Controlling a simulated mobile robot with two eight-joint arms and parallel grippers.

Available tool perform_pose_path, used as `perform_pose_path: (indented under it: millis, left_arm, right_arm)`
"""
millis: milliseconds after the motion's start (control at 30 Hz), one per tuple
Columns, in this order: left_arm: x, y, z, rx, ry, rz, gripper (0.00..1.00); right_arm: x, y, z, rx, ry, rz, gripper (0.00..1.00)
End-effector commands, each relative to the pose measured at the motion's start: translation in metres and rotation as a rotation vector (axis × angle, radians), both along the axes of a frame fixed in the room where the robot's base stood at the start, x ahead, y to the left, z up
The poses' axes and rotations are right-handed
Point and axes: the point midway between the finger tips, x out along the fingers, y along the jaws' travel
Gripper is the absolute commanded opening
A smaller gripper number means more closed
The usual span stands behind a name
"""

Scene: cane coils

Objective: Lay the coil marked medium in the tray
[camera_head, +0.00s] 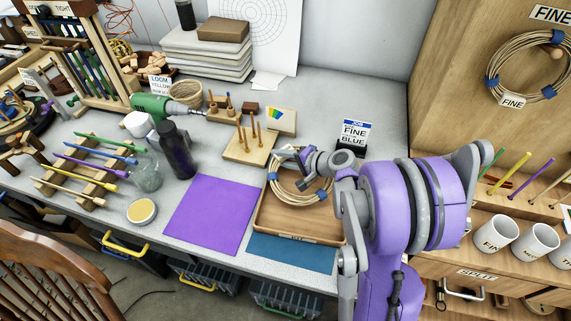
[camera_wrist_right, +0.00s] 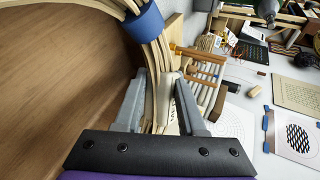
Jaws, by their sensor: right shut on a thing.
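My right gripper (camera_head: 293,157) is shut on a tan cane coil (camera_head: 287,192). The coil shows at the back part of the wooden tray (camera_head: 298,235), and I cannot tell whether it touches the tray floor. In the right wrist view, the fingers (camera_wrist_right: 160,98) pinch the strands of the coil (camera_wrist_right: 158,58) below a blue tie (camera_wrist_right: 143,22). My left gripper is not in view.
A purple mat (camera_head: 209,214) lies left of the tray and a blue mat (camera_head: 291,254) in front. A card (camera_head: 355,133) reading FINE BLUE stands behind. A coil (camera_head: 526,66) marked FINE hangs on the board at right. A pegged block (camera_head: 250,145) stands behind left.

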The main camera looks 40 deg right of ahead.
Motion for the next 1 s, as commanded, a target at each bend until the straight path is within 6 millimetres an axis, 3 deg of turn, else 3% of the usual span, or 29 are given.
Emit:
perform_pose_path:
  millis: [200,400,567,800,1000]
  left_arm:
    - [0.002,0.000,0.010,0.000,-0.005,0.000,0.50]
    - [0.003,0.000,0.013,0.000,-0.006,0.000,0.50]
    - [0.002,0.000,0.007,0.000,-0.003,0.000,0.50]
    - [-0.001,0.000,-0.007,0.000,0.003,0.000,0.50]
    - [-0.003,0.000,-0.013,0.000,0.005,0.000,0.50]
  right_arm:
    - [0.000,0.000,0.049,0.000,-0.001,-0.001,0.00]
    - [-0.001,0.002,0.073,0.001,0.006,0.017,0.00]
    - [-0.011,0.018,0.066,0.008,0.045,0.141,0.00]
    - [-0.046,0.053,0.045,0.046,0.132,0.458,0.00]
    - [-0.073,0.067,0.040,0.080,0.174,0.645,0.00]
